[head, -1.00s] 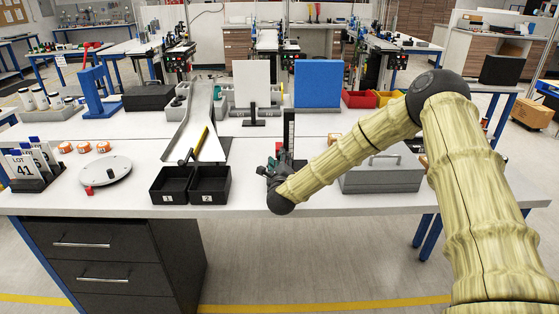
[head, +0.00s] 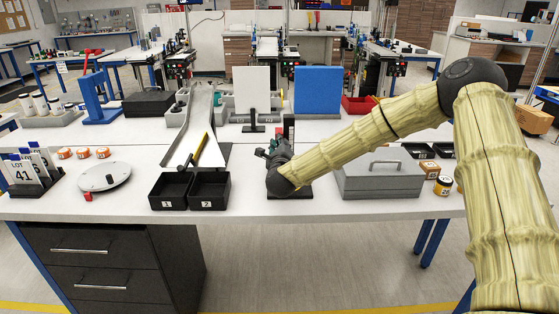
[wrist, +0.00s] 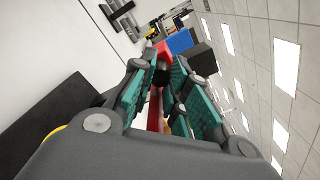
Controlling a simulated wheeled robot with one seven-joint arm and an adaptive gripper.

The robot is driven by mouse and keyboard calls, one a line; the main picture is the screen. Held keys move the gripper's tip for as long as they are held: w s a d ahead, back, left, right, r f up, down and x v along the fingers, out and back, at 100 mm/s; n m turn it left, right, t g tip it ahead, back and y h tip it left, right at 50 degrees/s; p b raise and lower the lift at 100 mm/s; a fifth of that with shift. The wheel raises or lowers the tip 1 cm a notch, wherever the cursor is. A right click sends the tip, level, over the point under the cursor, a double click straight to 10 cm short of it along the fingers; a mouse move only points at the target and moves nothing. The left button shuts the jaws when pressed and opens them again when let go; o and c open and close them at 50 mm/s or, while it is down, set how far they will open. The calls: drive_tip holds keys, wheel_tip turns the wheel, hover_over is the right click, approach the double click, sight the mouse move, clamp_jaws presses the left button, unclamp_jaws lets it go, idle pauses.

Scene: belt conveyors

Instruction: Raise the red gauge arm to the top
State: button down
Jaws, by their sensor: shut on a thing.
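The gauge's dark upright post (head: 289,122) stands near the front edge of the white bench in the head view, right of the two black bins. Its black base (head: 292,193) shows below my wrist. My gripper (head: 276,148) is in front of the post and hides much of it. In the wrist view my gripper (wrist: 162,78) is shut on the red gauge arm (wrist: 155,112), whose red bar shows between the teal finger pads. A red block (wrist: 162,48) shows just beyond the fingertips. The gauge arm's exact height on the post is hidden in the head view.
Black bins (head: 190,190) and a metal chute (head: 192,130) are left of the gauge. A grey lidded box (head: 380,178) stands close on the right, beneath my forearm. A white panel (head: 252,92) and a blue panel (head: 317,90) stand behind.

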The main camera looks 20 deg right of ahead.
wheel_tip(320, 180, up, 5)
drive_tip(key=shift+f, duration=0.2)
drive_tip(key=c, duration=1.3)
unclamp_jaws()
drive_tip(key=shift+c, duration=0.2)
drive_tip(key=v, duration=1.2)
